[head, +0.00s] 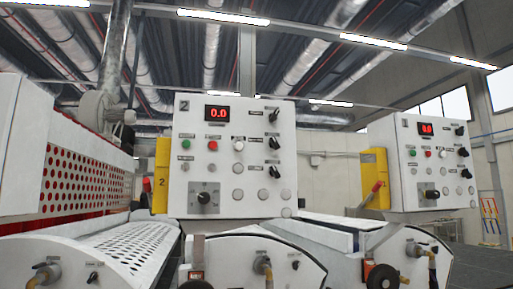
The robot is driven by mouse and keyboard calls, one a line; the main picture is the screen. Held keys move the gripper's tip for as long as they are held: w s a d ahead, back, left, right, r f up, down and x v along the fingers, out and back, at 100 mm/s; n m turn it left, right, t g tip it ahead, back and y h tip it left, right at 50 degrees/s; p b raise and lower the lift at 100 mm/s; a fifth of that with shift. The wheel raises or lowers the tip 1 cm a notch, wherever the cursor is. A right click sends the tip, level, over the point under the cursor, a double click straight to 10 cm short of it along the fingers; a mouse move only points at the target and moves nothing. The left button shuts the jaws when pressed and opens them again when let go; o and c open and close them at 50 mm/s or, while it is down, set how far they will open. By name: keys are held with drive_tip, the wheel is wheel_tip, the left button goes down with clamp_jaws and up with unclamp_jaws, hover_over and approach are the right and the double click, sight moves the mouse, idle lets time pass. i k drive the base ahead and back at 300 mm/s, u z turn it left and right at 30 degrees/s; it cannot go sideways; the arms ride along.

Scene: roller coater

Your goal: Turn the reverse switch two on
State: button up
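The control panel marked 2 (225,180) is a white box in the middle of the head view. On its right side are three black rotary switches: an upper one (273,116), a middle one (274,143) and a lower one (275,171). Their small labels are too small to read, so I cannot tell which is the reverse switch. A larger black knob (204,198) sits on a grey plate at the panel's lower left. My gripper is not in view.
A similar panel marked 1 (420,170) stands at the right. Yellow boxes (161,175) are fixed to the panels' left sides. White roller machines (235,262) lie below. A perforated guard (85,180) stands at the left.

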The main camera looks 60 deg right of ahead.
sight(274, 143)
drive_tip(key=u, duration=0.4)
drive_tip(key=k, duration=1.35)
drive_tip(key=z, duration=0.85)
drive_tip(key=i, duration=1)
drive_tip(key=z, duration=0.05)
